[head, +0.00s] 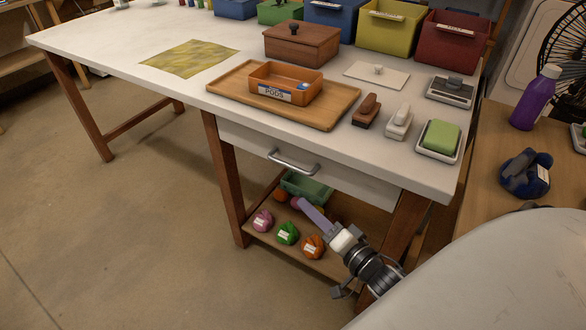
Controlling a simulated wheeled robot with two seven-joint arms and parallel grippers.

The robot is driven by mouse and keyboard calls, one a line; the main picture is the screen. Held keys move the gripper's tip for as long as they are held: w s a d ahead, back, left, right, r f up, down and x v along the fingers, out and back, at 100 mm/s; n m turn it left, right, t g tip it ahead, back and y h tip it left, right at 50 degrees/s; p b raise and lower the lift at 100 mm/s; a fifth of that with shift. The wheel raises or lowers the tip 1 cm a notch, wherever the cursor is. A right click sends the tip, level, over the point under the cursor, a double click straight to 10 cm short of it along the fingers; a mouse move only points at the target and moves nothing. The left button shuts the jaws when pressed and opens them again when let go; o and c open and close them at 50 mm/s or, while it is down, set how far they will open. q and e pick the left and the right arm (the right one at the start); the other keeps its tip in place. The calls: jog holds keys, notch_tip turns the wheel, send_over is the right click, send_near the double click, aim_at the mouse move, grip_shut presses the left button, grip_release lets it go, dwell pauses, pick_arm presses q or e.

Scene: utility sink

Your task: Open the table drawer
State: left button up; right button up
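The white table (110,38) stands on brown wooden legs. Its drawer (345,178) is set under the near edge of the top, and its white front looks flush and shut. A grey metal bar handle (293,163) sits on the drawer front with nothing on it. My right gripper (312,213) is below and to the right of the handle in the picture, apart from it, in front of the lower shelf. It is seen nearly edge-on, so I cannot tell how far its fingers are apart. My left gripper is not in view.
On the tabletop are a wooden tray (228,80) with an orange box, a green sponge (440,136) and several bins. A wooden side table (485,150) stands right. The floor left is clear.

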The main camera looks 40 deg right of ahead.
aim_at(292, 165)
jog(key=w+d+r+m, duration=0.1)
jog(key=w, duration=0.3)
jog(key=w+d+r+m+t, duration=0.1)
jog(key=w+r, duration=0.1)
jog(key=w, duration=0.2)
jog(key=w+r+m+t+b, duration=0.1)
jog(key=w, duration=0.3)
jog(key=shift+d+r, duration=0.15)
jog(key=shift+d, duration=0.25)
grip_shut()
